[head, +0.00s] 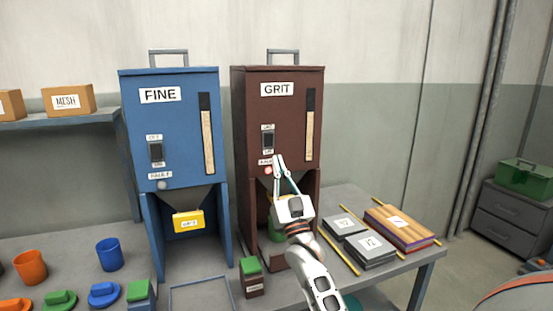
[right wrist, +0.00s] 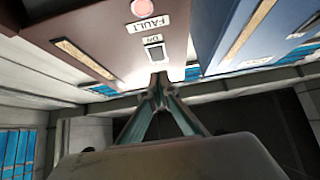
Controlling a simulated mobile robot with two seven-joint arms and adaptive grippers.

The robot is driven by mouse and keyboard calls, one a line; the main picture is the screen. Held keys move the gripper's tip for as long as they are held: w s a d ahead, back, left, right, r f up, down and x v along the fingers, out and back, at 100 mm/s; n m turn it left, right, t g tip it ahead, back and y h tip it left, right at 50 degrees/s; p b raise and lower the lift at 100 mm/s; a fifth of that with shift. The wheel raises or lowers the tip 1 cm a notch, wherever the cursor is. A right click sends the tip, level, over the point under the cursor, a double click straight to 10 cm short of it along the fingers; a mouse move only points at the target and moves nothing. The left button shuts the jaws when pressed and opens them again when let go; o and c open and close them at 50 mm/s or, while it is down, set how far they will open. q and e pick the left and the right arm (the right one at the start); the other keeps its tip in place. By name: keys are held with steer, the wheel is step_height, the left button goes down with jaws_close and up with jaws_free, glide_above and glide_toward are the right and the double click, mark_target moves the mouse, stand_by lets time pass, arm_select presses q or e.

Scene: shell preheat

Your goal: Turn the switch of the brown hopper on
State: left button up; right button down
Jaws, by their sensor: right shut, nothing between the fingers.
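The brown hopper (head: 250,105), labelled GRIT, stands upright on the bench. Its dark rocker switch (head: 268,140) is on the front, between small labels. A red fault light (head: 268,170) shows below it. My right gripper (head: 278,159) is shut and empty, its tips in front of the panel just below and right of the switch. In the right wrist view the shut fingertips (right wrist: 158,80) appear close to the switch (right wrist: 155,53); I cannot tell if they touch. Which way the switch is tipped is too small to tell. My left gripper is not in view.
A blue hopper (head: 180,110) labelled FINE stands left, with its own switch (head: 156,151) and a yellow tag (head: 188,222). Grey blocks (head: 370,248) and a wooden stack (head: 400,228) lie right of my forearm. Cups and coloured pieces fill the left front.

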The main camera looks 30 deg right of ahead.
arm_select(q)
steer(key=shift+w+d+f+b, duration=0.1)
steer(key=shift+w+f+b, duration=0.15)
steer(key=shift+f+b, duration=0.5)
arm_select(e)
steer(key=s+f, duration=0.4)
steer(key=f, duration=0.3)
steer(key=shift+a, duration=0.4)
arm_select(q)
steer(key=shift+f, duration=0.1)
